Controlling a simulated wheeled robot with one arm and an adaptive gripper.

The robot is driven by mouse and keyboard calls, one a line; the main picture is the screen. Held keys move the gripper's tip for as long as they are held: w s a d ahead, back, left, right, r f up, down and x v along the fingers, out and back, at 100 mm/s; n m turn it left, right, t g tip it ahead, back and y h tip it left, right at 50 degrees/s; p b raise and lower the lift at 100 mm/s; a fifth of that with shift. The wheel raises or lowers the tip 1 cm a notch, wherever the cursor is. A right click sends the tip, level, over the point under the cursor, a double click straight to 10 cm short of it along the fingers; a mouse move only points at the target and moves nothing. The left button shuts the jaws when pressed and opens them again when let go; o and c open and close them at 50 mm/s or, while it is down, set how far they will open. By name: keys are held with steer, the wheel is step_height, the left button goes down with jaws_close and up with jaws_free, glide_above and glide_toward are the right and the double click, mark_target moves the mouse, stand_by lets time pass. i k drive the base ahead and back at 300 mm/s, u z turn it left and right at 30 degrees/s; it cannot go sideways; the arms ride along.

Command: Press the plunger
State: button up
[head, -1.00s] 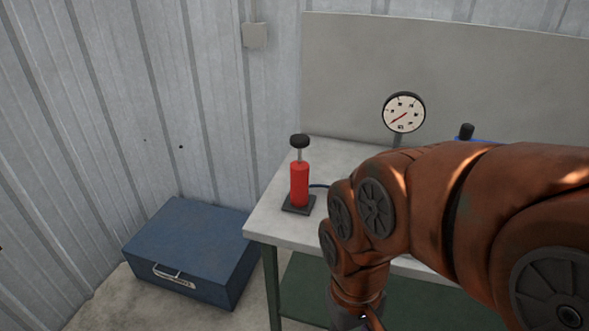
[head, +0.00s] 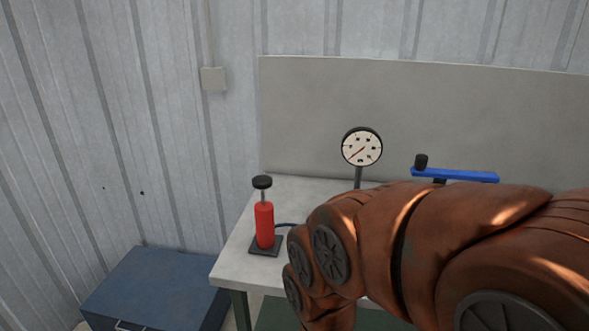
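The plunger is a black knob (head: 262,182) on a thin metal rod, standing up out of a red cylinder (head: 264,224). The cylinder is upright on a dark square base (head: 265,246) near the left end of the white bench top. The knob is raised, with part of the rod showing below it. My orange-brown arm crosses the right and lower part of the view, to the right of the pump. My gripper is below the picture edge and out of view.
A round dial gauge (head: 361,147) stands on a post behind my arm. A blue bar with a black knob (head: 455,175) is further right. A dark hose (head: 287,225) leaves the red cylinder toward the right. A blue box (head: 158,290) is on the floor, left of the bench (head: 236,262).

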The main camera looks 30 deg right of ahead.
mark_target(263, 182)
steer(key=z, duration=0.2)
steer(key=k, duration=0.6)
steer(key=z, duration=0.65)
steer(key=k, duration=0.75)
steer(key=u, duration=0.2)
steer(key=i, duration=0.5)
steer(key=u, duration=0.95)
steer(key=i, duration=1.1)
steer(key=z, duration=0.2)
